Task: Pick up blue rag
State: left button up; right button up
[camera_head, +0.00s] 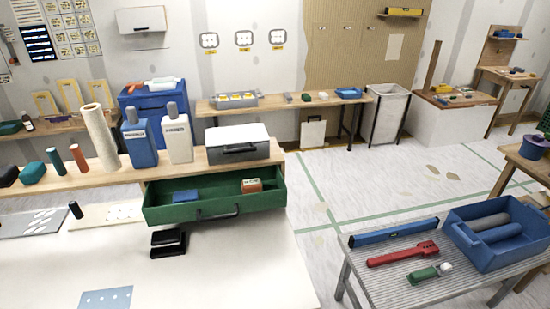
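A small flat blue thing (186,195), which may be the blue rag, lies inside the open green drawer (215,212), left of its middle. An orange-and-white box (251,185) sits in the same drawer, further right. The drawer's front has a dark handle. Another small blue item (348,92) lies on the far bench, and I cannot tell what it is made of.
The drawer is pulled out below a wooden counter with a blue bottle (138,142), a white bottle (176,138) and a grey box (238,148). A black object (168,242) stands on the white surface in front. A slatted table (420,285) with tools stands right.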

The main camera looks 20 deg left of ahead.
aim_at(188, 196)
jog(key=u, duration=1.3)
